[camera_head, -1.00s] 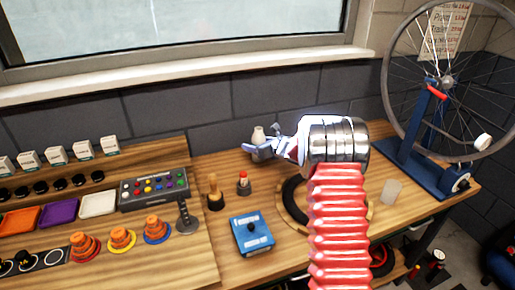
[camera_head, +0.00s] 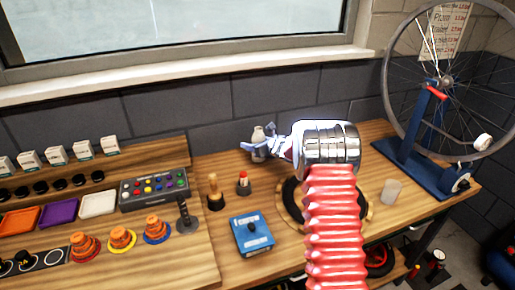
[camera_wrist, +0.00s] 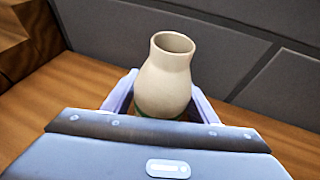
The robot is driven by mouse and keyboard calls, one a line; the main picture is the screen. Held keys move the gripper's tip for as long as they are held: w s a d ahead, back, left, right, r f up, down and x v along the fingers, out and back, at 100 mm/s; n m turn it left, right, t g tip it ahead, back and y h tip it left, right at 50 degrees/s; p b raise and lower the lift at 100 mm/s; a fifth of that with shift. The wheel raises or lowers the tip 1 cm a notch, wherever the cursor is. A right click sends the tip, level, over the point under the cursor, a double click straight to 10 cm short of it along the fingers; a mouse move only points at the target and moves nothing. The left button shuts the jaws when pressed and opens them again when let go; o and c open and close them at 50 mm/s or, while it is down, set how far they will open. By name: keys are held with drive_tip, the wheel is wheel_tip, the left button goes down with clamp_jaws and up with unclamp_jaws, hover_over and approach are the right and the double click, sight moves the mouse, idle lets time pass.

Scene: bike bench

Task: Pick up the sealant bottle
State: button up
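The sealant bottle appears to be the cream, narrow-necked bottle (camera_head: 258,136) standing upright at the back of the bench, near the wall. In the wrist view the bottle (camera_wrist: 165,80) is in the middle, its open-looking round top facing me, with a bit of green low on its body. My gripper (camera_head: 257,147) is open around it, level with its body. In the wrist view one finger of my gripper (camera_wrist: 163,100) is on each side of the bottle. The bottle's base is hidden behind the gripper body, and I cannot tell whether either finger touches it.
A blue box (camera_head: 252,234), a red-capped small bottle (camera_head: 243,183) and a wooden-handled tool (camera_head: 214,192) stand in front. A translucent cup (camera_head: 391,191) and a wheel stand (camera_head: 410,160) are at the right. The brick wall (camera_head: 200,100) is close behind.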

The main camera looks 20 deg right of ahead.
drive_tip(key=c, duration=0.9)
drive_tip(key=shift+r, duration=0.3)
wheel_tip(320, 180, up, 9)
drive_tip(key=shift+r, duration=0.2)
idle(0.8)
idle(0.6)
